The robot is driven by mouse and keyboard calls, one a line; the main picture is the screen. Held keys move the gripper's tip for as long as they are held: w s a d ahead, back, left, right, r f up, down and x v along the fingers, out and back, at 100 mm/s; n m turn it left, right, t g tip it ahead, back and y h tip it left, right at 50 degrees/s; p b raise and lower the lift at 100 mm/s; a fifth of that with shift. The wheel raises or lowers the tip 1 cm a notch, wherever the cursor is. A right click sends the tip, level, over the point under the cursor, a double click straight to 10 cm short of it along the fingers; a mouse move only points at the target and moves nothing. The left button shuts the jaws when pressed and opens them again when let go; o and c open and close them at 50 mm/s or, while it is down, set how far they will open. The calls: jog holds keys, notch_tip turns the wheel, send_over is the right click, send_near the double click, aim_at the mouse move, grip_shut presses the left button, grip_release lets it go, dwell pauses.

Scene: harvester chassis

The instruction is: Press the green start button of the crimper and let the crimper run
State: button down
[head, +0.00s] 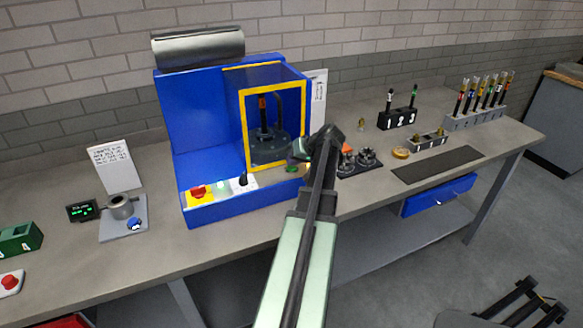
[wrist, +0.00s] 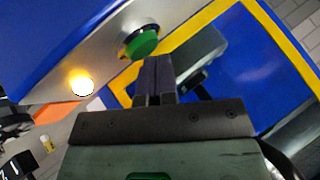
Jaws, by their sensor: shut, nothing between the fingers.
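The crimper (head: 205,110) is a blue machine with a yellow-framed window, behind which a dark round fixture (head: 268,148) and a rod with an orange band (head: 263,104) show. In the wrist view, the green start button (wrist: 143,43) sits on a silver panel strip in a dark collar. A lit warm-white lamp (wrist: 80,82) is beside it. My gripper (wrist: 156,62) is shut and empty, its fingertips at the lower edge of the button in the picture; I cannot tell whether they touch it. In the head view, my gripper (head: 300,150) is at the machine's front right, partly hidden by my arm.
A red button (head: 198,191) on yellow and a black knob (head: 242,180) are on the crimper's front ledge. A grey fixture (head: 122,207) stands left. Dark round parts (head: 367,157), a black holder (head: 397,118) and a grey rack (head: 474,118) stand right. A dark mat (head: 437,164) lies bare.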

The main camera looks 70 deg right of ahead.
dwell(0.3)
jog(key=shift+r+p, duration=0.85)
notch_tip(320, 180, up, 5)
jog(key=p, duration=0.5)
jog(key=shift+r, duration=0.1)
